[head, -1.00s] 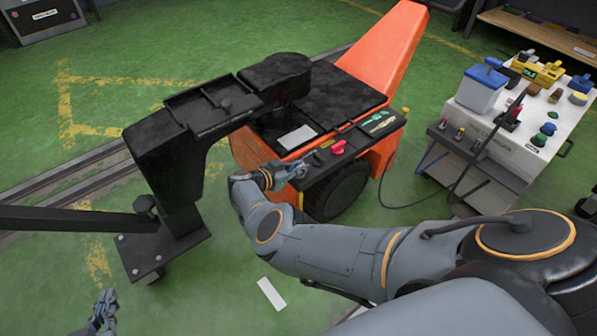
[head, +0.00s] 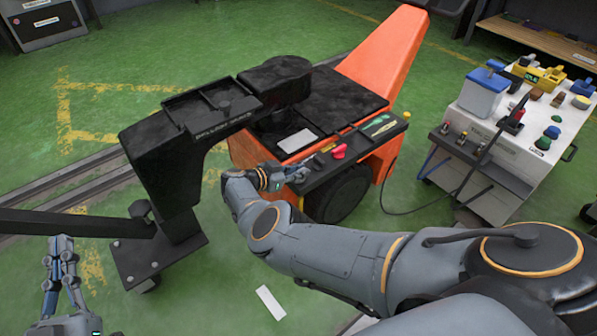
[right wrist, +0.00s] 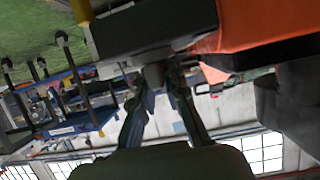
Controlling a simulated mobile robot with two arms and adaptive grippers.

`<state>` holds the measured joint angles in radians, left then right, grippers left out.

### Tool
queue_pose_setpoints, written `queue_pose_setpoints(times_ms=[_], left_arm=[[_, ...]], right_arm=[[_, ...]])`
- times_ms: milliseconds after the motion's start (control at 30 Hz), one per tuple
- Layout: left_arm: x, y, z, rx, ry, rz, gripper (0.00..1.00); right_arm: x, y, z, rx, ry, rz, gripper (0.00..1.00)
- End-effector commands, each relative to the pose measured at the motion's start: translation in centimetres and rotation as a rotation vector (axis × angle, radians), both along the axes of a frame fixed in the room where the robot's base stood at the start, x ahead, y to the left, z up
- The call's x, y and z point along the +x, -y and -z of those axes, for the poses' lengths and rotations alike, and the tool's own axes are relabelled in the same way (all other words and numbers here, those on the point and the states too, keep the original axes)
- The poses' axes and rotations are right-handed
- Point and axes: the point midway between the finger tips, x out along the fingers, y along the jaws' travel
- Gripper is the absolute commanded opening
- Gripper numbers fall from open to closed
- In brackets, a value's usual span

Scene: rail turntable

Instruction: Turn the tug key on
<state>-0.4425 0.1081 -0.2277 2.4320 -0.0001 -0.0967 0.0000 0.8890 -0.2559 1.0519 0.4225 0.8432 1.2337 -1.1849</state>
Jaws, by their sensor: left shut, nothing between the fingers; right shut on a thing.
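The orange tug (head: 388,45) has a black control panel (head: 352,143) on its near side. A red knob (head: 339,151) sits on the panel. My right gripper (head: 302,175) is at the panel's left end, left of the red knob. In the right wrist view its fingers (right wrist: 158,85) are shut on a small dark grey piece (right wrist: 153,73) at the panel, apparently the tug key. The key's turned position cannot be made out. My left gripper (head: 59,243) is shut and empty at the lower left, apart from the tug.
A black arm-like post (head: 170,180) with a foot plate stands left of the tug. A white cart (head: 520,140) with coloured knobs and a blue-lidded bin (head: 483,88) is at the right. A white strip (head: 270,302) lies on the green floor.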

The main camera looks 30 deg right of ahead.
Motion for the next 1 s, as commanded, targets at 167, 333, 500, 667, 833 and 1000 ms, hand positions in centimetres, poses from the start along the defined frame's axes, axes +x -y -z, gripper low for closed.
queue_pose_setpoints(times_ms=[167,333,500,667,833,1000], left_arm=[[0.0,0.0,0.0,0.000,-0.001,0.000,0.00],[0.0,0.0,0.0,0.000,-0.002,0.000,0.00],[0.0,0.0,0.1,0.000,-0.002,0.000,0.00],[0.0,0.0,0.0,-0.001,0.000,0.000,0.00],[0.0,0.0,-0.2,0.000,0.000,0.000,0.00],[0.0,0.0,-1.9,0.000,-0.001,0.000,0.00]], right_arm=[[0.0,0.3,-0.2,-0.005,0.001,0.003,0.00],[0.0,0.2,-0.1,-0.004,0.001,0.003,0.36],[0.0,0.1,-0.1,-0.002,0.001,0.001,0.36],[0.0,0.1,0.0,-0.001,0.000,0.000,0.36],[0.0,0.0,-0.1,-0.001,0.000,-0.004,0.36],[-0.1,0.0,-0.5,0.000,-0.003,-0.048,0.36]])
